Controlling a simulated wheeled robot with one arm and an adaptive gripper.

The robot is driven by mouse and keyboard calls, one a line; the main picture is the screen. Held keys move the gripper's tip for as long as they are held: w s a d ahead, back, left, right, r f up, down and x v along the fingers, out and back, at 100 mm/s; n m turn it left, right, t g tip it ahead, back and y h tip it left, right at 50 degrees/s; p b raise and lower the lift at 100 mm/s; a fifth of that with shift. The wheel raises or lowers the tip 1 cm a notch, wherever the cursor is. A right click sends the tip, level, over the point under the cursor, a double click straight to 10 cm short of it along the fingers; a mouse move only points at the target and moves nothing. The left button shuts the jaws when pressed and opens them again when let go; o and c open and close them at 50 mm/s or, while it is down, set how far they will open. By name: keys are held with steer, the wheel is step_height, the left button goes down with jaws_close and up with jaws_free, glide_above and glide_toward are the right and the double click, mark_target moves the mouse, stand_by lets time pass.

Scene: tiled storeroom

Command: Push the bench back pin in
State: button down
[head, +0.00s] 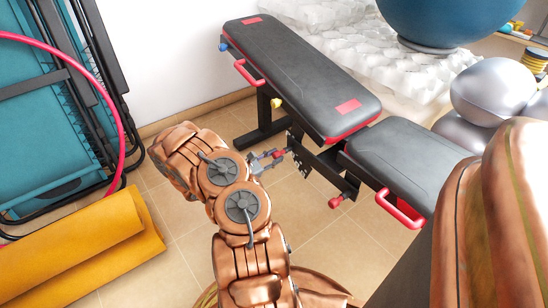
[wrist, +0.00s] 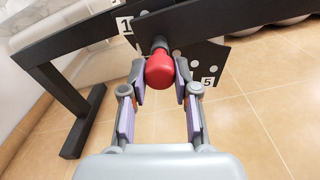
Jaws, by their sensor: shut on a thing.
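The weight bench (head: 300,72) has a long black back pad and a separate seat pad (head: 405,158). The bench back pin has a red knob (wrist: 160,70) on a dark shaft at a black plate with holes (wrist: 205,62), marked 5 at its lower corner. In the head view the red knob (head: 279,153) shows small at my gripper (head: 272,157). In the wrist view my gripper (wrist: 162,86) has its two fingers on either side of the red knob, shut on it. How deep the pin sits in the plate cannot be told.
Another red knob (head: 336,201) sits lower on the bench frame, and a yellow knob (head: 276,103) is near the rear leg. A rolled orange mat (head: 85,250) and teal folded loungers (head: 50,120) stand left. Silver balls (head: 493,88) are at right. Tiled floor is free around my arm.

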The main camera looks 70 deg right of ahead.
steer(key=shift+w+a, duration=0.2)
steer(key=shift+a, duration=0.25)
steer(key=c, duration=0.9)
jaws_free()
steer(key=shift+o, duration=0.2)
steer(key=shift+w+a, duration=0.1)
steer(key=v, duration=1.1)
steer(key=shift+w+a, duration=0.15)
steer(key=shift+a, duration=0.2)
